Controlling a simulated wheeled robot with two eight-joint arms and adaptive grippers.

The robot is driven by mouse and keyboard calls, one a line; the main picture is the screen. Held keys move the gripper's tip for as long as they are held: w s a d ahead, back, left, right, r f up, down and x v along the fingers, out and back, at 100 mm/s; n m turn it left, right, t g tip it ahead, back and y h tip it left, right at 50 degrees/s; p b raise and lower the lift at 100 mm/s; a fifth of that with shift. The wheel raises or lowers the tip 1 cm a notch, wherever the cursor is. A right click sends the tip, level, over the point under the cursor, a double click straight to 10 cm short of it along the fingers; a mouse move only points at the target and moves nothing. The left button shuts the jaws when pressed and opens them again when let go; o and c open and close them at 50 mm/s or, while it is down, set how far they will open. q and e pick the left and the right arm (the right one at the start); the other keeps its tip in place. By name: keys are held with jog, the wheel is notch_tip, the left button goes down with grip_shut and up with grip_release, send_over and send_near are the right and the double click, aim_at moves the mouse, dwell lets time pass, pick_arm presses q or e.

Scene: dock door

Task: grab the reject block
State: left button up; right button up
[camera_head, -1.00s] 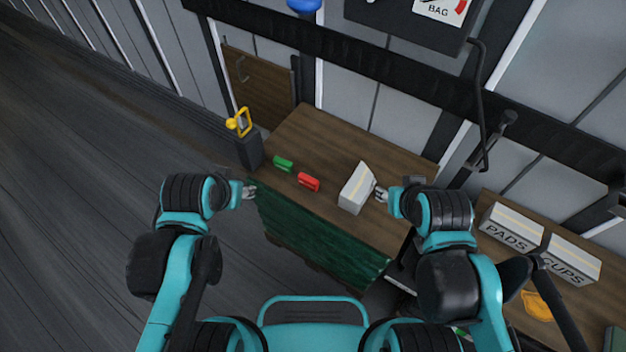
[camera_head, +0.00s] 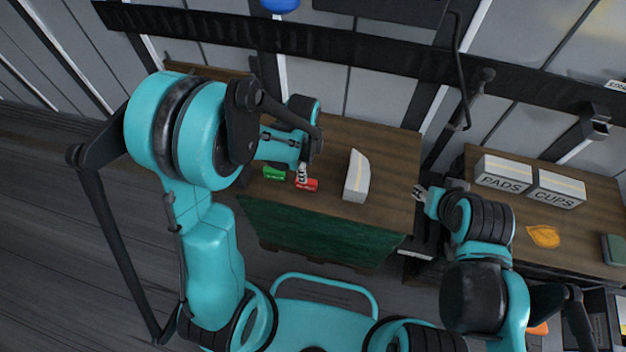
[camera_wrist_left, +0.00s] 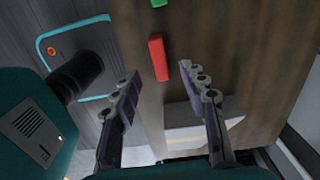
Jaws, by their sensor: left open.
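A small red block (camera_head: 311,185) lies on the wooden bench top; its lettering is too small to read. A green block (camera_head: 273,173) lies just left of it. My left gripper (camera_head: 301,175) is over the red block and partly covers it in the head view. In the left wrist view the jaws (camera_wrist_left: 163,80) are open and empty, with the red block (camera_wrist_left: 158,58) just beyond the fingertips, roughly between them. The green block shows at the top edge (camera_wrist_left: 159,3). My right gripper (camera_head: 418,193) looks open and empty, beyond the bench's right edge.
A white carton (camera_head: 356,176) stands on the bench right of the red block; the left wrist view shows it near the fingers (camera_wrist_left: 185,139). PADS (camera_head: 503,174) and CUPS (camera_head: 557,189) boxes and a yellow cloth-like item (camera_head: 543,236) are on the right-hand table.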

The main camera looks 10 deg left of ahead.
aim_at(312, 185)
pick_arm(q)
notch_tip(312, 185, down, 3)
jog(key=shift+d+b, duration=0.15)
jog(key=shift+b, duration=0.45)
notch_tip(312, 185, down, 5)
jog(key=b, duration=0.2)
jog(key=shift+b, duration=0.3)
jog(key=shift+r, duration=0.1)
grip_shut()
